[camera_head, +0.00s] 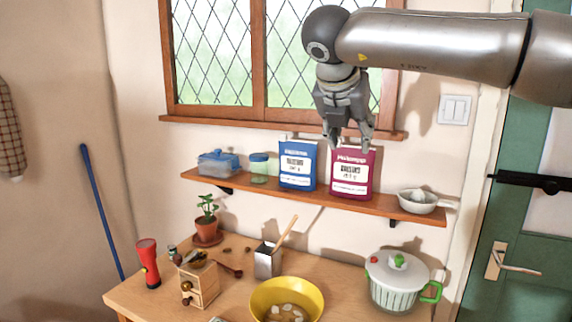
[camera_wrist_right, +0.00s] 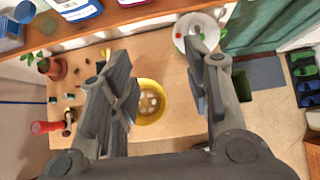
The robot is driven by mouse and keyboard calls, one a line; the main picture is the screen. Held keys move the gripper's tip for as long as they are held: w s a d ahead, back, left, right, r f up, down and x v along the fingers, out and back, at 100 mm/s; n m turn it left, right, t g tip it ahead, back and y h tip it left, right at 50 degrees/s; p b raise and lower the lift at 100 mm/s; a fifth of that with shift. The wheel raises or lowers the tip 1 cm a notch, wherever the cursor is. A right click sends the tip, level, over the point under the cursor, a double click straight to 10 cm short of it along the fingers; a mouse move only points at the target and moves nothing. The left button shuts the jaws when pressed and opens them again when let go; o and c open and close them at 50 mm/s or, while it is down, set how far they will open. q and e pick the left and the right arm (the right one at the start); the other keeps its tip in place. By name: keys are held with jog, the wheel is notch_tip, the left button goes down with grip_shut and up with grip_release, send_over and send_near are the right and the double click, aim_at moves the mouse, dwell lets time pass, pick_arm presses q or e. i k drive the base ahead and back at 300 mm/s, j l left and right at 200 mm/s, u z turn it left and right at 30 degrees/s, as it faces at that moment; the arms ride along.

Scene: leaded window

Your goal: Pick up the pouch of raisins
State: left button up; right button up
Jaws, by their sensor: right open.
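Two upright pouches stand side by side on the wall shelf: a blue one (camera_head: 297,166) and a magenta one (camera_head: 352,172). Both have white labels, with print too small to tell surely which holds raisins. My right gripper (camera_head: 348,143) hangs fingers-down at the top of the magenta pouch, open, its fingertips overlapping the pouch's upper edge in the head view. I cannot tell whether it touches. In the right wrist view the open fingers (camera_wrist_right: 157,62) have nothing between them. The blue pouch (camera_wrist_right: 76,8) and the magenta pouch's edge (camera_wrist_right: 131,3) show at the top. My left gripper is out of view.
The shelf (camera_head: 237,188) also holds a blue-lidded container (camera_head: 218,163), a small jar (camera_head: 259,167) and a white strainer (camera_head: 418,201). The window sill (camera_head: 210,122) runs above. Below, the table has a yellow bowl (camera_head: 287,300) and a salad spinner (camera_head: 397,283).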

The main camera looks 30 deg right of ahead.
aim_at(298, 158)
jog(key=i, duration=1.25)
